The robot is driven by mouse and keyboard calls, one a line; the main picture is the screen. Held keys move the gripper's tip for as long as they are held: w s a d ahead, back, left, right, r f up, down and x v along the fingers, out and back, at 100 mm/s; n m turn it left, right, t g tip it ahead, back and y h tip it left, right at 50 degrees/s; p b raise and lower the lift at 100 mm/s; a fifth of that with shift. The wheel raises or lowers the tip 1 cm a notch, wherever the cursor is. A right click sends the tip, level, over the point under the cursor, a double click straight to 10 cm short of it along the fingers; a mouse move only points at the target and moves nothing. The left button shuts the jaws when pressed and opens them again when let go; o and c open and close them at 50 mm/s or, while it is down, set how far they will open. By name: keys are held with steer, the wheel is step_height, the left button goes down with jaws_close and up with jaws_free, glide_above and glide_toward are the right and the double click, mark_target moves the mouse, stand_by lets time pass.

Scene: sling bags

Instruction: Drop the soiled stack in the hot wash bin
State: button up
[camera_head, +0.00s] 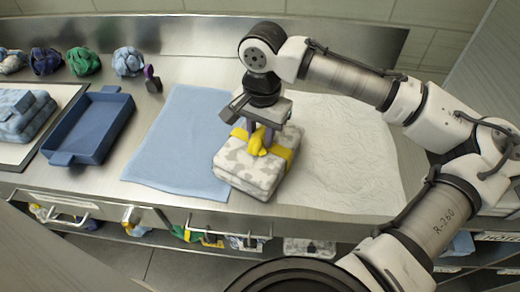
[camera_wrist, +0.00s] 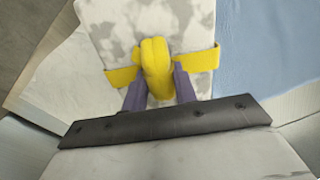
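A stack of folded cloth (camera_head: 237,163), white with grey blotches, is tied with a yellow strap that has a thick yellow bulge on top. It straddles the blue cloth and the white sheet near the counter's front edge; whether it rests or is slightly raised, I cannot tell. My gripper (camera_head: 262,135) is above it, pointing down. In the wrist view, the purple fingers of my gripper (camera_wrist: 160,88) press against both sides of the yellow bulge, with the blotched stack (camera_wrist: 115,40) beyond. No hot wash bin is clearly recognisable; a label at the lower right is only partly readable.
A blue cloth (camera_head: 178,140) and a crumpled white sheet (camera_head: 345,155) cover the counter. A blue tray (camera_head: 91,127) and a blue-grey stack (camera_head: 25,115) stand left. Several rolled bundles line the back. Drawers and a lower shelf with another blotched bundle (camera_head: 310,247) lie below the front edge.

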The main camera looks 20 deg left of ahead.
jaws_close()
stand_by(1.0)
